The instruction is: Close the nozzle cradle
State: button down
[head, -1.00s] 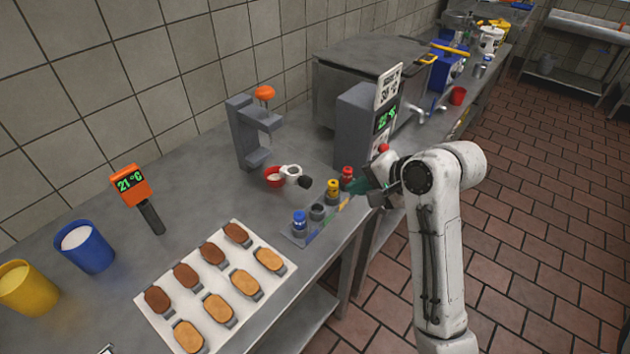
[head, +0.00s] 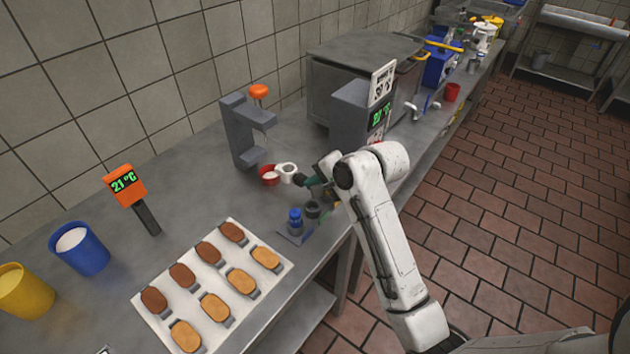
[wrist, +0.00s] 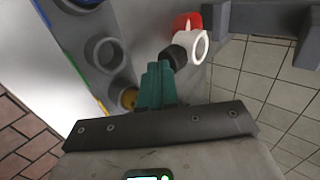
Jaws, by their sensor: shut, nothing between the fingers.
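A white ring (head: 288,169) with a short black knob and a red cup-like part (head: 268,174) stands at the foot of a grey post (head: 242,135) with an orange top; I take it for the nozzle cradle, but cannot be sure. In the wrist view the white ring (wrist: 199,47), red part (wrist: 186,22) and black knob (wrist: 175,57) lie just beyond my fingertips. My gripper (head: 311,182) has teal fingers, shut and empty, close to the right of the knob. In the wrist view its fingers (wrist: 157,78) point at the knob; I cannot tell whether they touch it.
A rack with a blue-capped piece (head: 295,220) and a dark grey piece (head: 312,210) stands just below my gripper; my arm hides its far end. A grey machine (head: 348,108) stands behind my arm.

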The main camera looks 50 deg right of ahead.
aim_at(284, 170)
jog(key=w+p, duration=0.2)
jog(key=w, duration=0.5)
jog(key=shift+w+a+r, duration=0.1)
jog(key=shift+w+a, duration=0.05)
jog(key=shift+w, duration=0.2)
jog(key=shift+s, duration=0.1)
